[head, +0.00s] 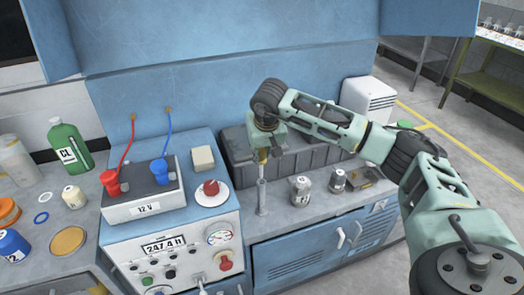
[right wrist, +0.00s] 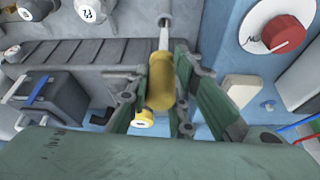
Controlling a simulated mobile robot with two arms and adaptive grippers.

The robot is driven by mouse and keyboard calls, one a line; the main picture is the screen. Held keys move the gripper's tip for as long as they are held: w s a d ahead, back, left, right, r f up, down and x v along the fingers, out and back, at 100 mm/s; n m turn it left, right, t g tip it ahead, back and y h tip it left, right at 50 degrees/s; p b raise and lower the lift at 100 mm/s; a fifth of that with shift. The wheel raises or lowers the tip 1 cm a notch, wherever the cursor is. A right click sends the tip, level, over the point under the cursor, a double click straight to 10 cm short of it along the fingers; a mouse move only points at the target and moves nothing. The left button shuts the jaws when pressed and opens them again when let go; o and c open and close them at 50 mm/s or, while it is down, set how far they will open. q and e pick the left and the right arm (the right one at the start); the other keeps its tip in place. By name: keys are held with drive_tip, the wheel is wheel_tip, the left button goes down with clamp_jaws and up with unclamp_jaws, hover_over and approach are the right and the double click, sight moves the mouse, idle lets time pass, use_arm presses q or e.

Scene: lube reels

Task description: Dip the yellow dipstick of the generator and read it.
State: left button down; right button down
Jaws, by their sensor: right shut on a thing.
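The yellow dipstick handle (head: 262,155) is held by my right gripper (head: 265,147), above the generator's grey upright tube (head: 262,197). In the right wrist view the yellow handle (right wrist: 162,82) lies between the green fingers of my right gripper (right wrist: 160,75), which is shut on it. The thin metal rod (right wrist: 164,38) runs from the handle to the tube mouth (right wrist: 172,15). How deep the rod sits in the tube is hidden. The blue generator (head: 185,238) carries a gauge and a red knob. My left gripper is not in view.
A battery box (head: 143,190) with red and blue clamps stands left of the tube. Small grey jars (head: 301,191) stand right of it on the ledge. A dark ribbed block (head: 310,155) lies behind. A green bottle (head: 68,143) stands at far left.

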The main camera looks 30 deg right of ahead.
sight(263, 162)
drive_tip(key=shift+f+b, duration=1.9)
drive_tip(key=shift+f, duration=0.65)
wheel_tip(263, 162, down, 4)
drive_tip(key=b, duration=0.2)
drive_tip(key=shift+r+b, duration=0.15)
drive_tip(key=shift+b, duration=0.15)
wheel_tip(263, 162, up, 18)
drive_tip(key=p, duration=1.2)
drive_tip(key=shift+f, duration=0.25)
